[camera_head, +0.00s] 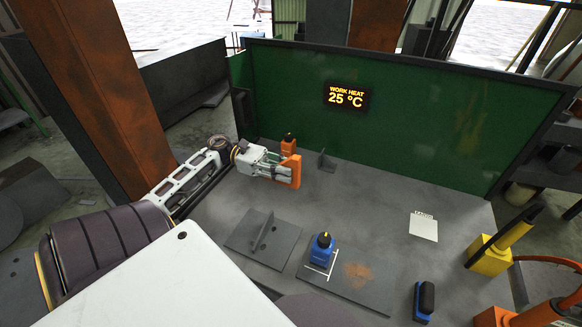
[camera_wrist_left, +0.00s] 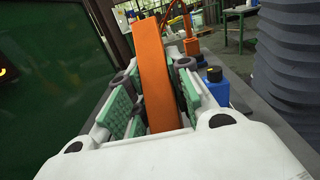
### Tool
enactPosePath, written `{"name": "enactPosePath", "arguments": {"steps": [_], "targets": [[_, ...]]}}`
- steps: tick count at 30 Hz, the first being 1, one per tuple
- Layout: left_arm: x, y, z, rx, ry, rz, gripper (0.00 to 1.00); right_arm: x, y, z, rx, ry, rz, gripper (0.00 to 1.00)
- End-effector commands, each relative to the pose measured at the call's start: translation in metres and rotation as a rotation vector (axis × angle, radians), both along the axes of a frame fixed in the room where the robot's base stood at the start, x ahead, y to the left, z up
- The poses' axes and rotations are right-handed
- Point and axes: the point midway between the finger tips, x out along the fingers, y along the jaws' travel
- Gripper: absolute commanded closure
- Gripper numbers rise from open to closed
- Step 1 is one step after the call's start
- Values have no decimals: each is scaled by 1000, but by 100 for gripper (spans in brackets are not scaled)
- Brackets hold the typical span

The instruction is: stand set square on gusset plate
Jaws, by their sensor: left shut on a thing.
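The orange set square (camera_head: 296,171) is in my left gripper (camera_head: 281,172), at the back of the grey table. In the left wrist view the set square (camera_wrist_left: 154,70) stands up as a long orange bar between the green finger pads, and the gripper (camera_wrist_left: 150,105) is shut on it. The gusset plate (camera_head: 240,236) is a flat dark plate with an upright fin (camera_head: 263,232). It lies on the table nearer the camera, below and left of the set square, apart from it. My right gripper is not in view.
An orange bottle (camera_head: 288,143) stands just behind my left gripper, and a small upright bracket (camera_head: 326,161) to its right. A brush (camera_head: 425,299) and a white card (camera_head: 423,227) lie right. A green screen (camera_head: 420,130) closes the back.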

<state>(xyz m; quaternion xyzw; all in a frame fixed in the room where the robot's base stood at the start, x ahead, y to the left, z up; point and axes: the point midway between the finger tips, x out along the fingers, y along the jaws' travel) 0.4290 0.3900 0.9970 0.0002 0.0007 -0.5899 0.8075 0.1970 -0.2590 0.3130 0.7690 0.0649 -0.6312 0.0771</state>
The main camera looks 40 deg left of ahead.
Motion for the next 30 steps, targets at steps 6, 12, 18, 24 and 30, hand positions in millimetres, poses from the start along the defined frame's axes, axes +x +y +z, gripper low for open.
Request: {"name": "enactPosePath", "arguments": {"steps": [6, 12, 18, 24, 30], "targets": [[0, 0, -16, 0, -2, 0, 100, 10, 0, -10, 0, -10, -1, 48], [0, 0, -28, 0, -2, 0, 100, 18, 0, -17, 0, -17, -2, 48], [0, 0, -41, 0, -2, 0, 100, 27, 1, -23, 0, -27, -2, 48], [0, 0, -52, 0, -2, 0, 100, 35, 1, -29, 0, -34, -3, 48], [0, 0, -59, 0, -2, 0, 100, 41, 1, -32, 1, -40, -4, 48]]}}
